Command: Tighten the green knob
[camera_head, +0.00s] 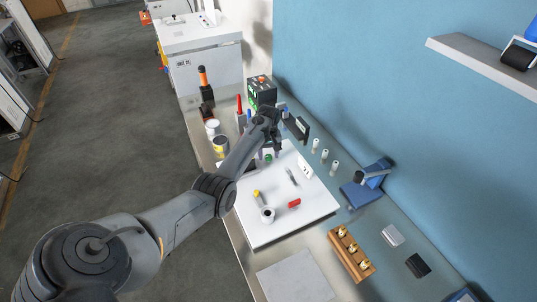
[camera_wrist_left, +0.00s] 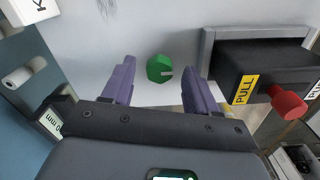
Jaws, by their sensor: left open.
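The green knob (camera_wrist_left: 160,68) sits on a pale surface near the middle of the left wrist view, with a light mark on its face. In the head view it shows as a small green spot (camera_head: 268,158) on the white board (camera_head: 262,230). My left gripper (camera_wrist_left: 160,84) is open, its two purple fingers on either side of the knob with a gap on both sides. In the head view the left gripper (camera_head: 277,146) hangs near the knob at the board's far end. I cannot tell its height above the knob. My right gripper is not in view.
A black box (camera_wrist_left: 250,72) with a yellow PULL label and a red knob (camera_wrist_left: 288,102) stands close to the right finger. White cylinders (camera_head: 325,154) stand to the right.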

